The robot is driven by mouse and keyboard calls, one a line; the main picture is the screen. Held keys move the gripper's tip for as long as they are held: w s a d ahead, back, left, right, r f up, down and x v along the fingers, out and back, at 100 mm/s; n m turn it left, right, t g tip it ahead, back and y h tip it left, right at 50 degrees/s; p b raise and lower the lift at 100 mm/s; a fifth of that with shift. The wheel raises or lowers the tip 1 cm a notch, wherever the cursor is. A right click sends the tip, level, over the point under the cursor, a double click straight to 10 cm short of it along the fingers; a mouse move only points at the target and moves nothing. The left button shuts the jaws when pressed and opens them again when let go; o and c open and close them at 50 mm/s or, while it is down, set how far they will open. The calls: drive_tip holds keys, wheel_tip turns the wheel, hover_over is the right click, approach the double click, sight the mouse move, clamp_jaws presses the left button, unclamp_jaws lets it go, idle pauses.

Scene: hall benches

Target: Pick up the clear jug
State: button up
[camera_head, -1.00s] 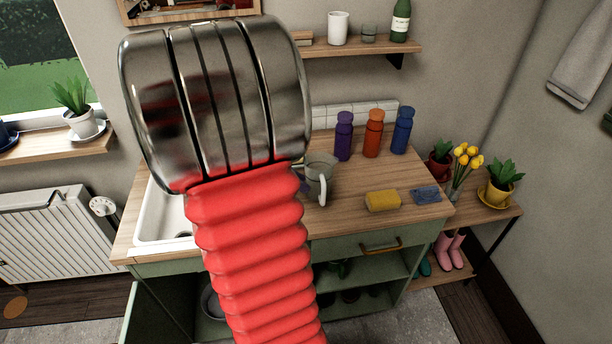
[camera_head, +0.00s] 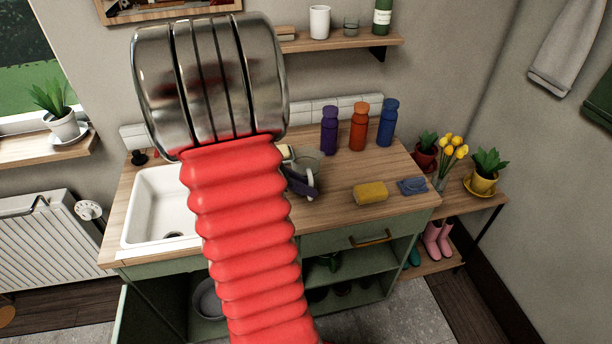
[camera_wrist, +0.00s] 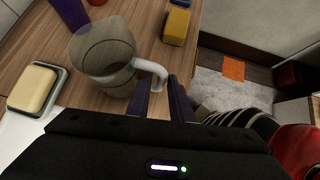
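The clear jug (camera_wrist: 103,58) stands on the wooden worktop, grey and see-through, with a white handle (camera_wrist: 150,68). In the head view the jug (camera_head: 309,163) is partly hidden behind my arm and a dark finger. In the wrist view my gripper (camera_wrist: 160,84) has its two dark purple fingers apart, with the outer part of the handle between their tips. I cannot tell whether either finger touches the handle. The jug is upright on the worktop.
A soap bar (camera_wrist: 35,88) on a dish lies beside the jug, near the sink (camera_head: 155,212). A yellow sponge (camera_head: 371,192) and a blue cloth (camera_head: 412,185) lie to the right. Purple (camera_head: 329,130), orange (camera_head: 358,127) and blue (camera_head: 388,122) bottles stand behind.

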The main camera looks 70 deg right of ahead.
drive_tip(key=shift+s+d+f, duration=0.1)
drive_tip(key=shift+s+f, duration=0.05)
drive_tip(key=shift+x, duration=2.6)
drive_tip(key=shift+c, duration=0.6)
clamp_jaws()
